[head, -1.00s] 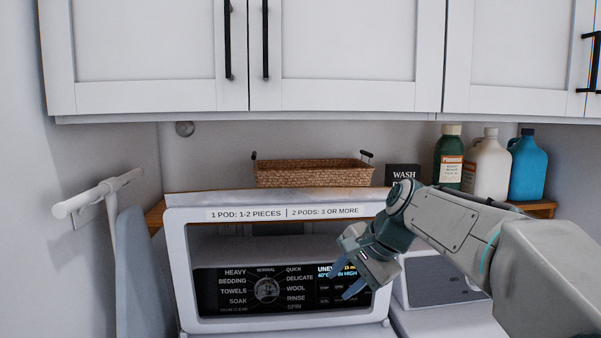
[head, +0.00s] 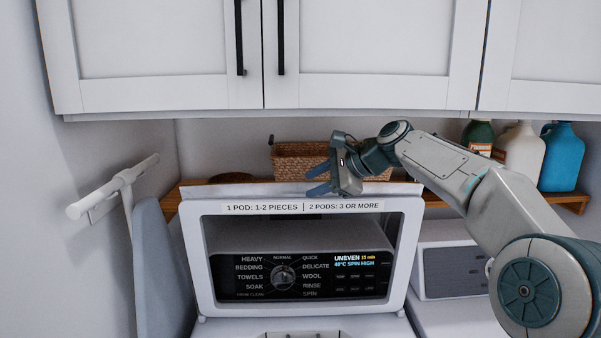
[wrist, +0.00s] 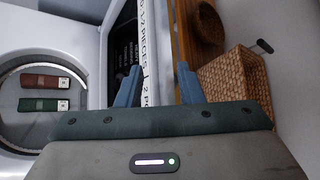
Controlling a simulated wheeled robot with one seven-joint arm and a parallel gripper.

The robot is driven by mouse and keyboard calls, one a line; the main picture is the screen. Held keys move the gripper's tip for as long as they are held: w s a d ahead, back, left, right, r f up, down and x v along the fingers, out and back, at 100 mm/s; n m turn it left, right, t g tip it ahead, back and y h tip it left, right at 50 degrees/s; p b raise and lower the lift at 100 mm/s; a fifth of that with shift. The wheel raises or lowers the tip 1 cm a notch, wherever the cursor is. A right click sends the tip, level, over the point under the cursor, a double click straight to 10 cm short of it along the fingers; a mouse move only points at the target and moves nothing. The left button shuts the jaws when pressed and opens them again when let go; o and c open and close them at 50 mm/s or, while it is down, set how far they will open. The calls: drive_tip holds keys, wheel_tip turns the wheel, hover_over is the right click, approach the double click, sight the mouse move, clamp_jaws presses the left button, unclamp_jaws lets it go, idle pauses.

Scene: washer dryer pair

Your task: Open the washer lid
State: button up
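The washer lid (head: 208,260) is a white frame with a clear window. It stands raised, and the washer control panel (head: 245,277) shows through it. A label strip (head: 305,207) runs along its top edge and also shows in the wrist view (wrist: 146,55). My gripper (head: 319,180) is at the lid's top edge, right of its middle, with fingers pointing left. In the wrist view my gripper (wrist: 158,85) is open, its two blue fingers apart with the label strip seen between them. Nothing is held. I cannot tell whether a finger touches the lid.
A wicker basket (head: 300,162) sits on the wooden shelf (head: 435,200) behind the lid, close to my gripper. Bottles (head: 557,158) stand at the right. White cabinets (head: 160,50) hang above. An ironing board (head: 150,270) is at the left; the dryer (head: 450,270) is at the right.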

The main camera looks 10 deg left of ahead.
sight(294, 183)
drive_tip(key=a, duration=0.1)
drive_tip(key=w+a+p, duration=0.1)
drive_tip(key=a, duration=0.1)
drive_tip(key=shift+w+a, duration=0.1)
drive_tip(key=shift+a, duration=0.2)
drive_tip(key=shift+w+a+f, duration=0.1)
drive_tip(key=shift+a+f, duration=0.15)
drive_tip(key=shift+f, duration=0.1)
